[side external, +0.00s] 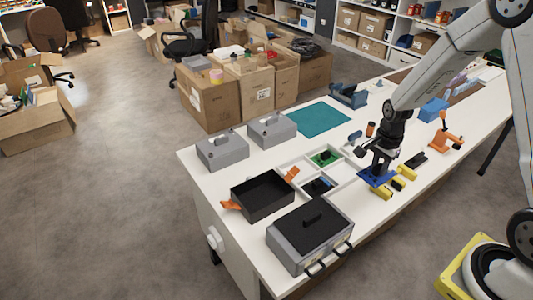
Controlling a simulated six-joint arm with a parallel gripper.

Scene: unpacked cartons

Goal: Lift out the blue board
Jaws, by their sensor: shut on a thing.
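The blue board (370,178) is a flat blue piece under my gripper (379,169). My gripper is black, points down and is shut on the board; the fingertips are small and partly hidden in this view. The board shows at the right end of a white compartment tray (345,180). I cannot tell how high it is above the tray or table. A green board (325,158) with a black part on it lies in the far left compartment. A dark piece with some blue (319,186) lies in the near left compartment.
Yellow and black pieces (383,193) lie close to the right of the board. A black open bin (262,195) and a grey case with a black lid (311,236) stand left and in front. Two grey boxes (222,150) and a teal mat (320,118) lie further back.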

